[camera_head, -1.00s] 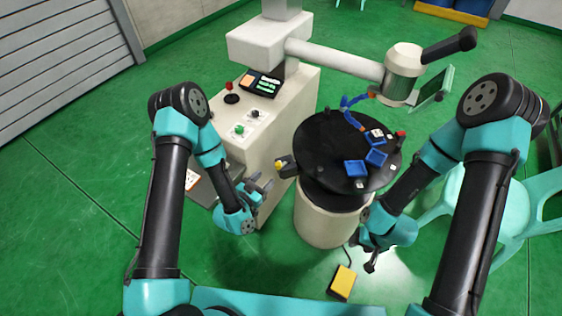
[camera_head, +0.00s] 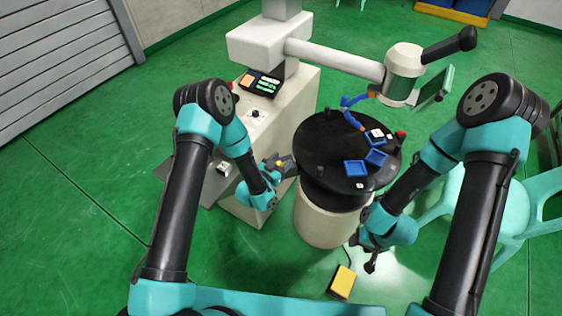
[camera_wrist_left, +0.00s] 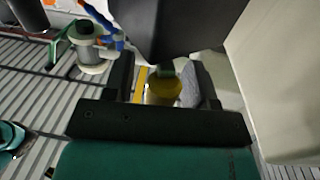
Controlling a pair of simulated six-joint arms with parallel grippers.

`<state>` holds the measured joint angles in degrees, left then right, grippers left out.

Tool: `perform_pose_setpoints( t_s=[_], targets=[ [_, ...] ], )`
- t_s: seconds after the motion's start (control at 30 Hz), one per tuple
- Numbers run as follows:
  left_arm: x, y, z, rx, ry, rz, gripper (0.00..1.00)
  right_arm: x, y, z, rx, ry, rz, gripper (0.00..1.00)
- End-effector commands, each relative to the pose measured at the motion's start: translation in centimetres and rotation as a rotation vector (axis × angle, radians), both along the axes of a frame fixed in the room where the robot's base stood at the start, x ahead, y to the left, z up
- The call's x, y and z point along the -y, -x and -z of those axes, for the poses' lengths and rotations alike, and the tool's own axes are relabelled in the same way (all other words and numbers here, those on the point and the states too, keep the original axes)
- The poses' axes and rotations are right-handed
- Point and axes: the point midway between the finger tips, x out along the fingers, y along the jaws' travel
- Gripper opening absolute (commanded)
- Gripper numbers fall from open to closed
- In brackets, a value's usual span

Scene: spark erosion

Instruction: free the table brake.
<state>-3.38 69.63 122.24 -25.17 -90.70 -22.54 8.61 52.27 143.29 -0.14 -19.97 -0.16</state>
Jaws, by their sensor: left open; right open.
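The round black table (camera_head: 330,135) stands on a pale drum. At its left edge is the brake lever (camera_head: 287,163) with a yellow knob, partly covered by my left gripper (camera_head: 274,165). In the left wrist view the yellow knob (camera_wrist_left: 163,92) lies between the two dark fingers of the left gripper (camera_wrist_left: 165,95), which is open. I cannot tell whether a finger touches it. A dark block hides part of the lever there. My right gripper (camera_head: 371,264) is open and empty, low beside the drum, away from the lever.
Blue trays (camera_head: 355,168) and small pieces lie on the table. A pale control cabinet (camera_head: 290,100) stands behind left, with a microscope-like head (camera_head: 404,75) on an arm above. A yellow pedal (camera_head: 342,282) is on the floor. A pale green stool (camera_head: 510,205) stands right.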

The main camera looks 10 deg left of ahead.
Motion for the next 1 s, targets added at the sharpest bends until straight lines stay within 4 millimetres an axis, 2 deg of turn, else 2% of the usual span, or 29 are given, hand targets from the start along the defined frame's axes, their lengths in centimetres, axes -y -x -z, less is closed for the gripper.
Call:
perform_pose_setpoints(
  t_s=[0.07, 0.53, 1.0],
  targets=[
    [-0.01, 0.02, 0.0, 0.0, 0.0, 0.0, 0.49, 0.0, 0.0, 0.0, 0.0, 0.0, 0.0, 0.51],
    [-0.02, 0.03, 0.0, 0.0, 0.0, 0.0, 0.04, 0.0, 0.0, 0.0, 0.0, 0.0, 0.0, 0.51],
    [-0.35, -0.3, 0.02, 0.0, 0.0, 0.103, 0.03, 0.0, 0.0, 0.0, 0.0, 0.0, 0.0, 0.51]
  ],
)
